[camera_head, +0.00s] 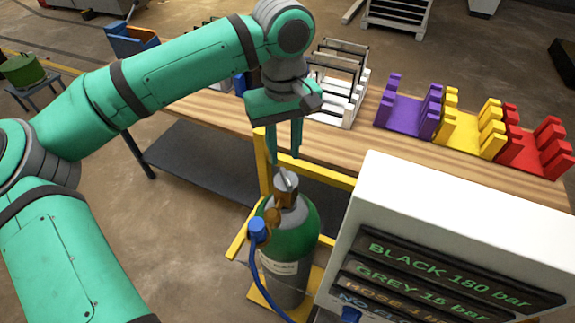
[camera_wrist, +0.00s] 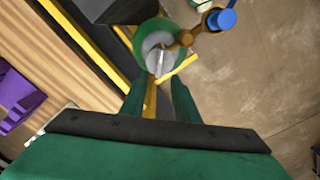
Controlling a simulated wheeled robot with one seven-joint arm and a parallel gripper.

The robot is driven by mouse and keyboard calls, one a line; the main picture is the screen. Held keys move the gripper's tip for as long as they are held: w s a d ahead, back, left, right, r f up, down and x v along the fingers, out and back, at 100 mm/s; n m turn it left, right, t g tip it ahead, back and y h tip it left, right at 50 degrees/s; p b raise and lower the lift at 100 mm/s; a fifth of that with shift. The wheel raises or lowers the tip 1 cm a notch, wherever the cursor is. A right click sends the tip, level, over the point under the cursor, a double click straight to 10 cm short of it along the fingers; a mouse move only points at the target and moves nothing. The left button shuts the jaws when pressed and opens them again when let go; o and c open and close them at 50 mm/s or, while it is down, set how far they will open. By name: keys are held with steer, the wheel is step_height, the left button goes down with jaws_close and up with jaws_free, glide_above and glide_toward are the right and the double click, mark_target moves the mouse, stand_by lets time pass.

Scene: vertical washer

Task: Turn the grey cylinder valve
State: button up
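The gas cylinder (camera_head: 286,262) stands upright, green at the top and grey below, in a yellow frame beside the table. Its grey valve (camera_head: 287,183) sits on top, above a brown fitting (camera_head: 284,200). My gripper (camera_head: 285,159) points down just above the valve, its two fingers apart and nothing visibly between them. In the wrist view the round grey valve (camera_wrist: 157,54) with a thin upright plate lies just beyond the open fingertips (camera_wrist: 157,85). Whether a fingertip touches the valve I cannot tell.
A blue connector (camera_head: 257,228) with a hose sticks out at the cylinder's left. A white box with text displays (camera_head: 470,215) stands close on the right. Behind is a wooden table (camera_head: 385,150) with purple (camera_head: 408,115), yellow (camera_head: 470,133) and red (camera_head: 537,150) racks.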

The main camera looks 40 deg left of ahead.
mark_target(285, 174)
step_height(285, 174, down, 6)
steer(key=shift+d+f, duration=0.1)
steer(key=shift+f, duration=0.05)
stand_by(0.3)
jaws_close()
